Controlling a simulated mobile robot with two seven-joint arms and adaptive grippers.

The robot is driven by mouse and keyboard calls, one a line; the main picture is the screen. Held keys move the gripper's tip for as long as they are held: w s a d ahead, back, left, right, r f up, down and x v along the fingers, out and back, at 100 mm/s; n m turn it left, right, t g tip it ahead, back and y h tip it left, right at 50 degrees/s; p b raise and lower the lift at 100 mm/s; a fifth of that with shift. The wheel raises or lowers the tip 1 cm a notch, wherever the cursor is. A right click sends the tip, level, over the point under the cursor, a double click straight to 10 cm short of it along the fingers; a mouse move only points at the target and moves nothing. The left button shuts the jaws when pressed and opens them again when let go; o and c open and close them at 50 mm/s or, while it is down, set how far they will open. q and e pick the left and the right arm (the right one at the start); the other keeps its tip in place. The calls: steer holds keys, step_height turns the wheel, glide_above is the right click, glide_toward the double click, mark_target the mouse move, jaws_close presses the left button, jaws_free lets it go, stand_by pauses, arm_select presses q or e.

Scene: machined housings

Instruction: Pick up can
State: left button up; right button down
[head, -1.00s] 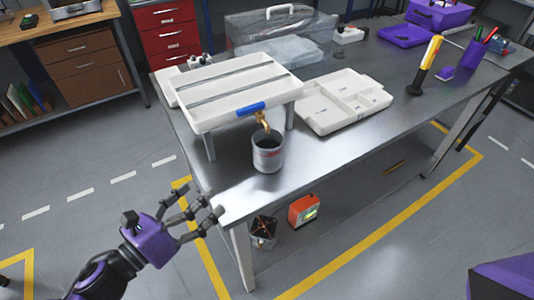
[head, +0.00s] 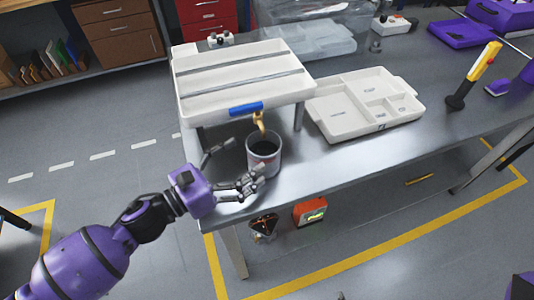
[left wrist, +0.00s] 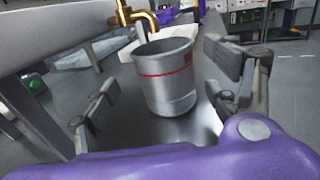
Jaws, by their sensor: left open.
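The can (head: 264,158) is a grey metal cylinder with a red band and a dark open top. It stands upright near the front edge of the metal table, under a brass tap. My left gripper (head: 236,164) is open at the left of the can, its fingers spread. In the left wrist view the can (left wrist: 168,80) stands ahead, between the two open sides of the gripper (left wrist: 165,105). I cannot tell whether a finger touches it. My right gripper does not show.
A white raised tray (head: 240,104) with the brass tap (head: 259,121) stands over and behind the can. A white compartment tray (head: 340,128) lies to the right. A yellow-and-black tool (head: 474,75) stands farther right. The table's front right stretch is clear.

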mark_target(275, 142)
arm_select(q)
steer(key=x, duration=0.2)
steer(key=p+x, duration=0.1)
steer(key=x, duration=0.2)
steer(key=shift+d+r, duration=0.2)
steer(key=shift+d, duration=0.2)
steer(key=shift+w+d+f, duration=0.1)
steer(key=shift+d, duration=0.05)
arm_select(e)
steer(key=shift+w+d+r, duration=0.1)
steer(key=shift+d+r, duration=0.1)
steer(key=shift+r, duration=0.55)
arm_select(q)
steer(key=c, duration=1.3)
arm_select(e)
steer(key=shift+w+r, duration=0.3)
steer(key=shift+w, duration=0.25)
